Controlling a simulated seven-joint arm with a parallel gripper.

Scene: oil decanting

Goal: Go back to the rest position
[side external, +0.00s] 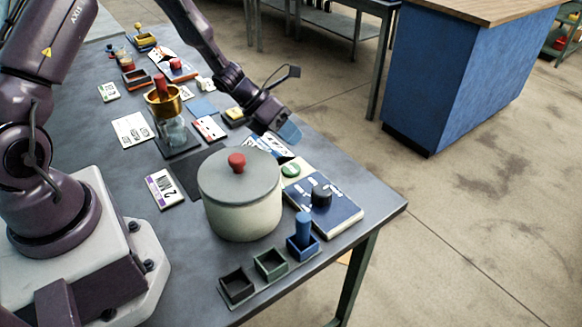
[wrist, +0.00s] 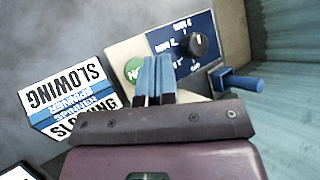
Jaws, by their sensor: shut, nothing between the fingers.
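My gripper (side external: 290,133) is at the right of the table, in the air behind the lidded pot, in the side view. Its blue fingers are together with nothing between them; the wrist view shows them side by side (wrist: 158,75). In the wrist view they overlap a control box with a black knob (wrist: 197,44) and a green button (wrist: 134,70). The same box with its blue panel (side external: 335,218) stands right of the pot in the side view. I cannot tell how high the fingers are above it.
A pale pot (side external: 240,205) with a red-knobbed lid stands near the front edge. Several small square holders (side external: 237,287) line that edge, one with a blue peg (side external: 303,228). A glass jar with a brass funnel (side external: 165,103) stands farther back. Cards (side external: 132,130) lie around. A blue cabinet (side external: 460,75) stands beyond.

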